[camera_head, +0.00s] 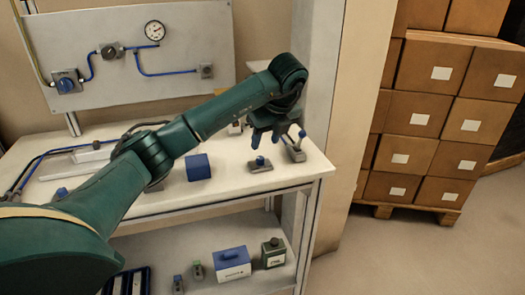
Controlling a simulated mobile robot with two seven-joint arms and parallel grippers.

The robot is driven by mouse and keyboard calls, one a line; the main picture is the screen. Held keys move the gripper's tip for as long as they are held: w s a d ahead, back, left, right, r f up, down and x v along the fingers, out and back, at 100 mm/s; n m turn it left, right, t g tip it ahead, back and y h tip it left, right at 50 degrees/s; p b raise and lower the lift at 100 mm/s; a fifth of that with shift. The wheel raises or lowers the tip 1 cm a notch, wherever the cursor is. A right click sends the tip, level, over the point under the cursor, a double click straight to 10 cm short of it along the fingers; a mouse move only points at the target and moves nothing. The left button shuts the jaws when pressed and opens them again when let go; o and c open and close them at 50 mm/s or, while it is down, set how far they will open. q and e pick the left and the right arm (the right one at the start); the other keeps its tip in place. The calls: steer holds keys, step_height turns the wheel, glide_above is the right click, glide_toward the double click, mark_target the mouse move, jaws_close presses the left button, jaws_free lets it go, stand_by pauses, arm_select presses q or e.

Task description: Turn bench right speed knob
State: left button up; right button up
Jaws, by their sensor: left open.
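Two small grey devices stand near the right end of the white bench (228,192). One is a grey block with a blue knob on top (260,162). The other is a grey device with a raised, blue-tipped part (295,153), close to the right edge. I cannot tell from any label which is the speed knob. My left gripper (266,137) is open, fingers pointing down, above and just behind the blue-knobbed block. It appears apart from the block and partly covers the space behind it. My right gripper is not in view.
A blue box (198,168) stands left of the knobs. A panel (110,75) with a gauge (154,30) and blue hoses is behind. The lower shelf (215,285) holds boxes and bottles. Cartons (430,115) are stacked at right, with open floor before them.

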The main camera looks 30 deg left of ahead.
arm_select(q)
steer(key=p+v, duration=0.2)
steer(key=v, duration=0.4)
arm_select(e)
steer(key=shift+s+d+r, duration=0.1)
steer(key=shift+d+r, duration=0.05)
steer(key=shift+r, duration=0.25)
arm_select(q)
steer(key=shift+d+r, duration=0.1)
steer(key=shift+r, duration=0.05)
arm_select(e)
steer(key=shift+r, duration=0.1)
